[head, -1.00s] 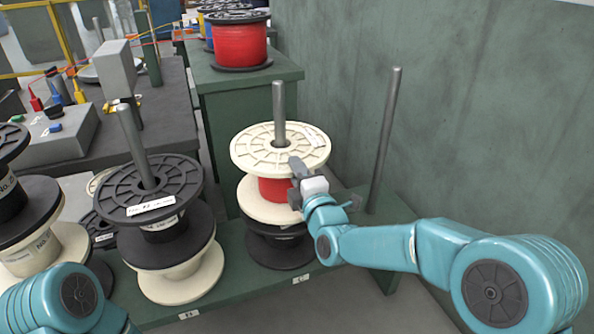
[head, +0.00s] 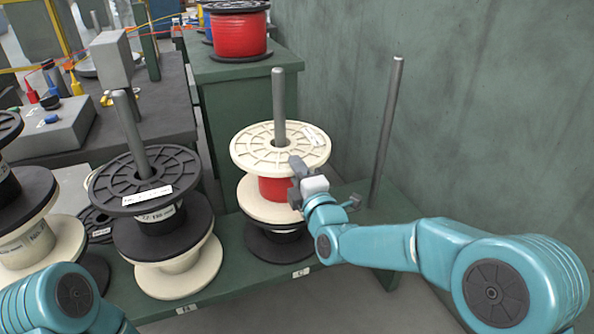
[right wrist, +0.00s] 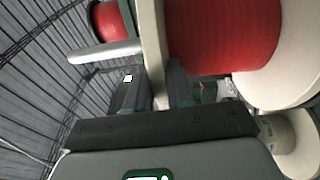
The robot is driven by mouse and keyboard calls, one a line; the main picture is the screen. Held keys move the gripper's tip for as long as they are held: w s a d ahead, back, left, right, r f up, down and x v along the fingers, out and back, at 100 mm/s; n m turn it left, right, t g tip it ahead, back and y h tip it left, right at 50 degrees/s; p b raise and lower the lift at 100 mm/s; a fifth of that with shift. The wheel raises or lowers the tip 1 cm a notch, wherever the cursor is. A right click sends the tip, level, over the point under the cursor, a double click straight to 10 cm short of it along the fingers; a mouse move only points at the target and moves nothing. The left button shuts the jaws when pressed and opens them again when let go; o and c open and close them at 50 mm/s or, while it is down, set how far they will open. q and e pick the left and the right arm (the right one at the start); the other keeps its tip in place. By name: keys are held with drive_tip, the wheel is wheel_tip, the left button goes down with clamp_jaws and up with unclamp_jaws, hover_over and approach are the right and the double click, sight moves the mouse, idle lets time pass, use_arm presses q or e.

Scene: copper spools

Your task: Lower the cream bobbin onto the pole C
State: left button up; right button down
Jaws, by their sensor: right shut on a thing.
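The cream bobbin (head: 255,148), wound with red wire, is threaded on the grey pole C (head: 279,105), which sticks up through its hub. Its lower flange is just above or on a black bobbin (head: 280,246) at the pole's foot; I cannot tell if they touch. My right gripper (head: 297,170) is shut on the right edge of the upper flange. In the right wrist view the flange (right wrist: 152,45) stands between the fingers (right wrist: 155,90), with the red winding (right wrist: 225,35) beside it. My left gripper is out of view.
A bare pole (head: 386,130) stands to the right near the green wall (head: 470,110). Left of pole C, a black bobbin (head: 110,187) sits above a cream one (head: 190,270) on another pole. A red spool (head: 240,35) stands on the green cabinet behind.

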drive_tip(key=shift+r, duration=0.1)
idle(0.3)
drive_tip(key=c, duration=0.9)
unclamp_jaws()
drive_tip(key=shift+f, duration=0.5)
drive_tip(key=v, duration=1.1)
drive_tip(key=p+v, duration=0.1)
drive_tip(key=v, duration=0.4)
drive_tip(key=shift+s+d+r, duration=0.1)
drive_tip(key=shift+s+r, duration=0.1)
drive_tip(key=shift+r, duration=0.05)
